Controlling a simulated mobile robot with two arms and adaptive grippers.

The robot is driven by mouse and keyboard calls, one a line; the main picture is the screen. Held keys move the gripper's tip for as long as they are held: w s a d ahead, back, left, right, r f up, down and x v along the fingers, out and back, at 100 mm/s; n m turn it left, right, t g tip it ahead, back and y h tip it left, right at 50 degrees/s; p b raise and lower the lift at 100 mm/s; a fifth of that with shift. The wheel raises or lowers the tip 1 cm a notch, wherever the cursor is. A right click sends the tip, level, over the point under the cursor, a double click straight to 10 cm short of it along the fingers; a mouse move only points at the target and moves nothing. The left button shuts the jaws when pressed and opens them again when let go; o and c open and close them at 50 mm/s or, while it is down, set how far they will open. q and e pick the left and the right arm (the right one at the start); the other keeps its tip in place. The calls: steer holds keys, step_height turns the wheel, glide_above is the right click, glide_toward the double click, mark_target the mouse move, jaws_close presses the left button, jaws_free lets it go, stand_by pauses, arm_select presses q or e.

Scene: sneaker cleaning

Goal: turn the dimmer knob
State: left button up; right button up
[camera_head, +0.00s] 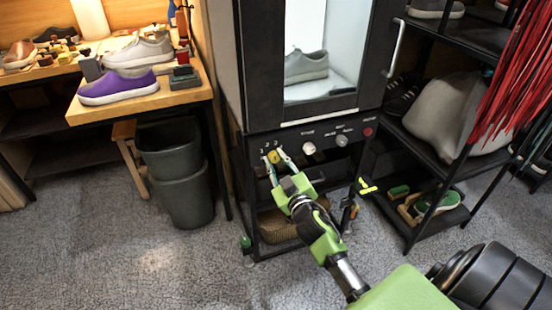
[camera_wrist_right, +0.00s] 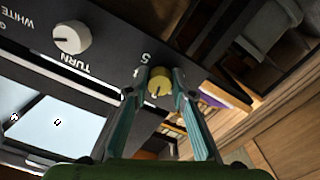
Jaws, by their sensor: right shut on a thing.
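The yellow dimmer knob (camera_head: 275,157) is on the left part of the dark control panel (camera_head: 325,143) below the cabinet window, with numbers printed around it. In the right wrist view the yellow knob (camera_wrist_right: 159,84) has a dark mark on its face. My right gripper (camera_head: 274,160) reaches it from below, and its two teal fingers (camera_wrist_right: 158,90) are shut on the knob's sides. A white knob (camera_head: 309,148) sits to its right; it also shows in the wrist view (camera_wrist_right: 72,38), beside the word TURN. My left gripper is out of view.
The glass cabinet holds a grey sneaker (camera_head: 306,67). A metal door handle (camera_head: 396,47) is at its right. A wooden bench (camera_head: 140,103) with a purple shoe (camera_head: 118,87) stands left, a dark bin (camera_head: 180,165) below it. A shoe rack (camera_head: 440,145) stands right.

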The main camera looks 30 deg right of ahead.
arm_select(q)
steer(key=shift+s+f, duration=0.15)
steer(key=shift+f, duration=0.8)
arm_select(e)
steer(key=shift+n, duration=1)
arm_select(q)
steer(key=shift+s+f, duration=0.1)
arm_select(e)
steer(key=o, duration=1.1)
steer(key=v, duration=1.2)
steer(key=shift+f, duration=0.1)
